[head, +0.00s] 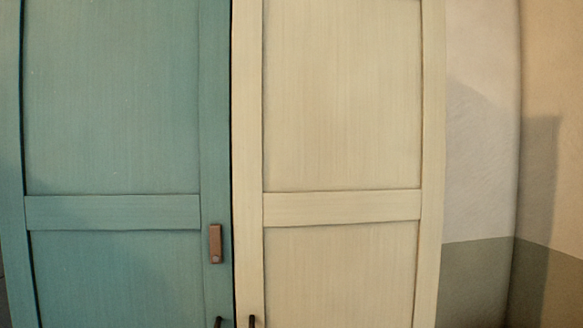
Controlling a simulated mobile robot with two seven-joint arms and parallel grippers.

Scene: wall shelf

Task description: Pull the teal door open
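The teal door (112,212) fills the left part of the head view and looks shut, its face level with the cream door beside it. A small brown block-like fitting (215,243) is fixed on its right stile. Below that, the top of a dark handle (218,322) shows at the bottom edge of the picture; the rest of the handle is cut off. Neither of my grippers is in view.
A cream door (340,120) stands directly right of the teal one, with a narrow dark gap between them. Its dark handle (252,321) is also cut off at the bottom. A wall (478,170), pale above and green below, lies to the right.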

